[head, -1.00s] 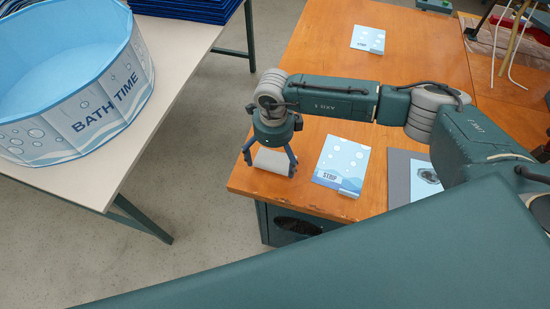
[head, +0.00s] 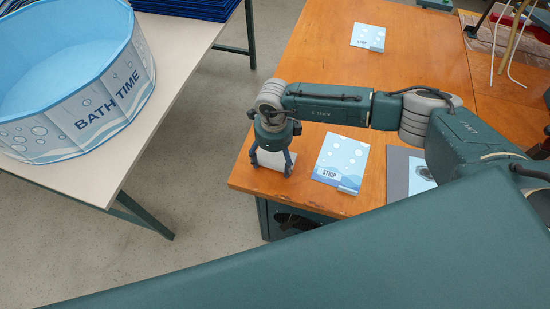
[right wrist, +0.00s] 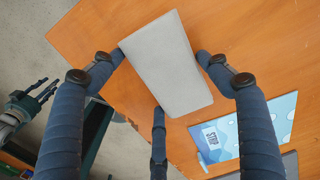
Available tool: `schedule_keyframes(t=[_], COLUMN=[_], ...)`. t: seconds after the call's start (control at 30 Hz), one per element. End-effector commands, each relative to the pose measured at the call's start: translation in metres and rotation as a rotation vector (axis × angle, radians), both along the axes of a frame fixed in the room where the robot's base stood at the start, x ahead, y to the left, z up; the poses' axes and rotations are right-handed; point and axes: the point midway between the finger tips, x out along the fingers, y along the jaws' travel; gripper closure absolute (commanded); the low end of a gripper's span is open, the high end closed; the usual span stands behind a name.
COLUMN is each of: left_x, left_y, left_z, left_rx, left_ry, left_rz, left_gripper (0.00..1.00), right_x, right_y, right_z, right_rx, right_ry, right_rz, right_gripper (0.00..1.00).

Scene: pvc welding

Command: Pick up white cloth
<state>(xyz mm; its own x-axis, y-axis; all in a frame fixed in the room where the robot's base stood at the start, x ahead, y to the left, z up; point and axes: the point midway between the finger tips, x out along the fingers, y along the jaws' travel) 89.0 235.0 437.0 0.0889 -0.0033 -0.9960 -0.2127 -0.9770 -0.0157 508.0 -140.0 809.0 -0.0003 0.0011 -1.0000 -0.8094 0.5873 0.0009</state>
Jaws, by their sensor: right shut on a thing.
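The white cloth (head: 271,159) is a flat, folded, pale rectangle at the near left corner of the wooden table. It also shows in the right wrist view (right wrist: 165,65). My right gripper (head: 271,168) points down over it, and in the right wrist view its fingers (right wrist: 160,75) are closed in against the cloth's sides and near end. I cannot tell whether the cloth is off the tabletop. My left gripper (right wrist: 50,87) shows small at the left of the right wrist view, its fingers apart and empty.
Another card (head: 368,37) stands farther back. A BATH TIME tub (head: 112,98) is on the white table (head: 187,75) at left, across a floor gap.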

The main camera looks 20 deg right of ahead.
Motion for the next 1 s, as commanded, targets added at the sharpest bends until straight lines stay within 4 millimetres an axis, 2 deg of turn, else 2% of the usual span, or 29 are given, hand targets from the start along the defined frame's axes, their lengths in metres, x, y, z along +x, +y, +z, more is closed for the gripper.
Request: schedule_keyframes(t=[0.17, 0.37, 0.8, 1.0], left_x=[0.01, 0.008, 0.0, 0.0], left_y=[-0.001, -0.001, 0.0, 0.0], left_z=[-0.001, -0.008, -0.041, -0.047], left_rx=[-0.002, -0.002, 0.0, 0.0], left_ry=[-0.015, -0.012, 0.0, 0.0], left_rz=[0.0, 0.0, 0.0, 0.0], left_gripper=[0.6, 0.6, 0.6, 0.6], right_x=[0.001, 0.002, 0.002, 0.001], right_y=[0.0, 0.0, 0.0, 0.0], right_z=[0.005, 0.03, 0.152, 0.186], right_rx=[0.001, 0.001, 0.0, -0.001], right_ry=[-0.002, -0.006, -0.006, -0.003], right_rz=[0.0, 0.001, 0.0, 0.0], right_gripper=[0.5, 0.5, 0.51, 0.51])
